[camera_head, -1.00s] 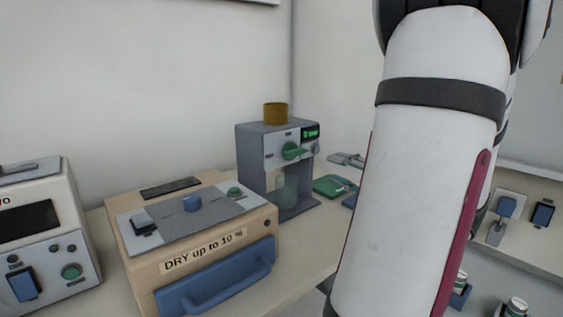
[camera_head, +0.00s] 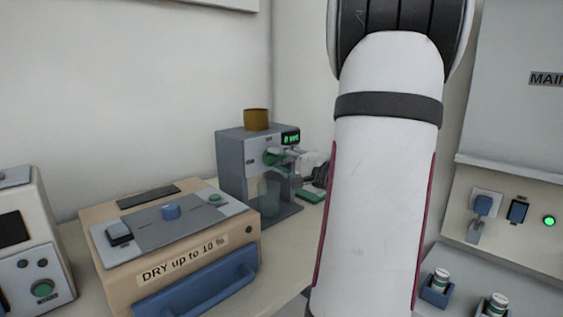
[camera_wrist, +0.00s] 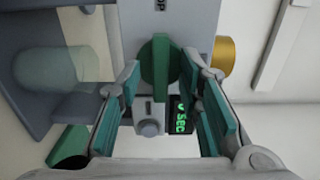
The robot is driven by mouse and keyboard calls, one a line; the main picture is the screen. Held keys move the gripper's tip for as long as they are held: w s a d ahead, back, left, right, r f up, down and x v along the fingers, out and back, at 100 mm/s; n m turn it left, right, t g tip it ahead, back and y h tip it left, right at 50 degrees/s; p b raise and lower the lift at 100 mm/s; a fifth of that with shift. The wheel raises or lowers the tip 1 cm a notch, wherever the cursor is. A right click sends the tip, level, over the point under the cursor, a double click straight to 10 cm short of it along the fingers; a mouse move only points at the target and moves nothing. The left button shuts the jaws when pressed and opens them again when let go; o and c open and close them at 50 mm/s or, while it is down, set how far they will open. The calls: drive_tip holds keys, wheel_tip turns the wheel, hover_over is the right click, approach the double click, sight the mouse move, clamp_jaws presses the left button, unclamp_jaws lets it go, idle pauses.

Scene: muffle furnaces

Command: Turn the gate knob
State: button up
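The green gate knob (camera_head: 272,157) is on the front panel of a grey machine (camera_head: 238,158), partly hidden by my gripper. In the wrist view the knob (camera_wrist: 160,62) is a round green disc with a raised bar, lying between and just beyond my fingertips. My gripper (camera_wrist: 160,78) is open, with one teal-padded finger on each side of the knob's bar. A gap shows between the pads and the bar. My gripper also shows in the head view (camera_head: 297,158), right at the machine's front.
A lit green display (camera_wrist: 181,116) and a small grey knob (camera_wrist: 150,128) sit near the fingers. A beige dryer box (camera_head: 170,240) stands to the left.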

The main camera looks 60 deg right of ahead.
drive_tip(key=shift+c, duration=0.6)
clamp_jaws()
drive_tip(key=shift+m, duration=0.3)
drive_tip(key=m, duration=0.3)
drive_tip(key=shift+m, duration=0.3)
drive_tip(key=m+p, duration=0.1)
drive_tip(key=m, duration=0.3)
drive_tip(key=shift+m, duration=0.3)
drive_tip(key=m+p, duration=0.2)
drive_tip(key=m, duration=0.3)
drive_tip(key=shift+f+m+p, duration=0.1)
drive_tip(key=shift+m+p, duration=1)
drive_tip(key=shift+m, duration=1)
